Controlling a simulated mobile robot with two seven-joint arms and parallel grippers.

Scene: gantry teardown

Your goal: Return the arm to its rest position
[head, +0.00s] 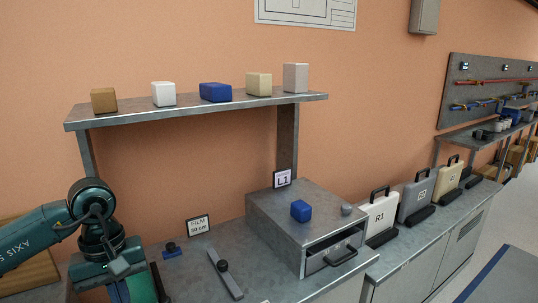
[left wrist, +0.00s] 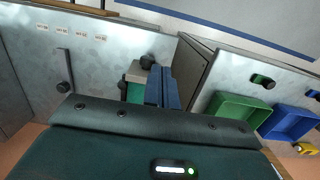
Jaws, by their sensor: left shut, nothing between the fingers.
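My left arm (head: 95,225), teal and black, comes in from the left in the head view and bends down at the bottom left. Its gripper end is cut off or hidden low in that view. In the left wrist view my left gripper (left wrist: 164,88) shows two dark blue fingers pressed together, with nothing between them. A grey metal counter surface lies beyond the fingers. My right gripper is not in view.
A grey box (head: 310,215) labelled L1 carries a blue block (head: 301,211). A metal bar with a knob (head: 225,272) lies on the counter. The wrist view shows a green bin (left wrist: 237,112) and a blue bin (left wrist: 290,122).

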